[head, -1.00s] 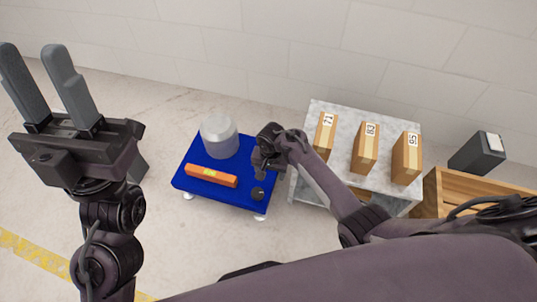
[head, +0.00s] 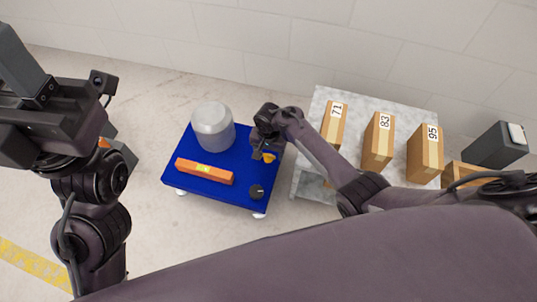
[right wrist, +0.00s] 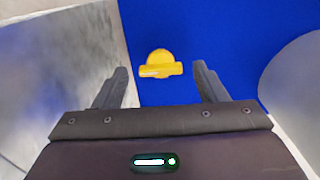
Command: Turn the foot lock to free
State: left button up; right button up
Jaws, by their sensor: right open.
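A yellow knob (right wrist: 160,62) with a rounded body and a crossbar bearing a pale mark sits on the blue platform (right wrist: 215,35) in the right wrist view. The knob is partly visible beneath my right gripper in the head view (head: 270,156). My right gripper (right wrist: 161,84) is open, its fingers either side of the knob's line and apart from it. A separate round black knob (head: 257,191) with a light mark is at the platform's front right corner. Which knob is the foot lock I cannot tell.
A grey cylinder (head: 213,127) and an orange spirit level (head: 204,171) are on the platform. Right of it, a grey stone-topped table (head: 354,100) holds boxes marked 71 (head: 334,123), 83 (head: 378,141) and 95 (head: 425,155). Open floor lies in front.

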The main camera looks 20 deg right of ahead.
jog(key=shift+f, duration=0.15)
jog(key=shift+c, duration=0.3)
jog(key=c, duration=0.9)
